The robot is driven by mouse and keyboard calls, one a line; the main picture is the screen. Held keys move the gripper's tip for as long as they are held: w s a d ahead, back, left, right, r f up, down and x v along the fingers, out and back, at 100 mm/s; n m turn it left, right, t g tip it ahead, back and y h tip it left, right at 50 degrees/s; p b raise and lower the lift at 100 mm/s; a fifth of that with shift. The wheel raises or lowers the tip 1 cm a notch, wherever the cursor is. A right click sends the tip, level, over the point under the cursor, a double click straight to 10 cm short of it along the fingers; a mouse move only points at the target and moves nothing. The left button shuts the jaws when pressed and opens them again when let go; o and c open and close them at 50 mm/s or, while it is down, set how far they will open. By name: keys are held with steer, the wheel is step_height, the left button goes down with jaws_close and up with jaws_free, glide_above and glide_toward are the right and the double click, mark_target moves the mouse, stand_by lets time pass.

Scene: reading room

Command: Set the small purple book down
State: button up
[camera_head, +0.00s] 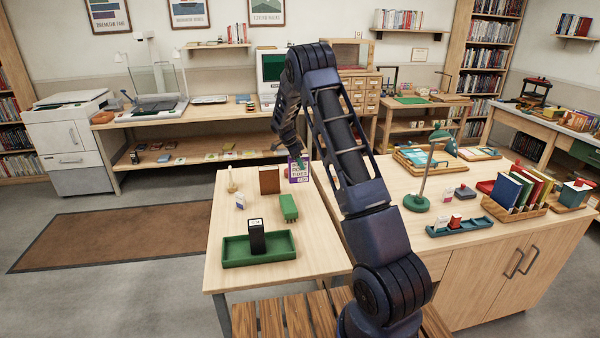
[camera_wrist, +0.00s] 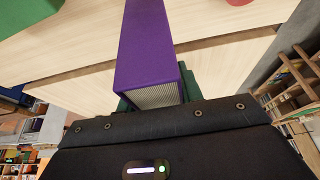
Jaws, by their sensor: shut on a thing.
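The small purple book (camera_head: 299,172) is upright at the far right of the front table (camera_head: 225,205), by the side of the right-hand counter. My gripper (camera_head: 298,157) comes down from above and is shut on it. In the wrist view the purple cover (camera_wrist: 147,45) and pale page edges (camera_wrist: 158,95) show between the green fingers of my gripper (camera_wrist: 157,88). The book reaches away from the fingers over pale wood (camera_wrist: 75,45). I cannot tell whether its lower end touches the tabletop. My arm hides part of the area to its right.
A brown book (camera_head: 269,180) stands left of the purple book. A green brush-like block (camera_head: 288,207) and a green tray (camera_head: 235,252) with a black item (camera_head: 256,237) are nearer. A reddish thing (camera_wrist: 240,2) is close by in the wrist view.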

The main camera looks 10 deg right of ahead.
mark_target(300, 171)
steer(key=shift+f, duration=2.25)
steer(key=shift+f, duration=0.15)
steer(key=o, duration=1.1)
steer(key=shift+o, duration=0.2)
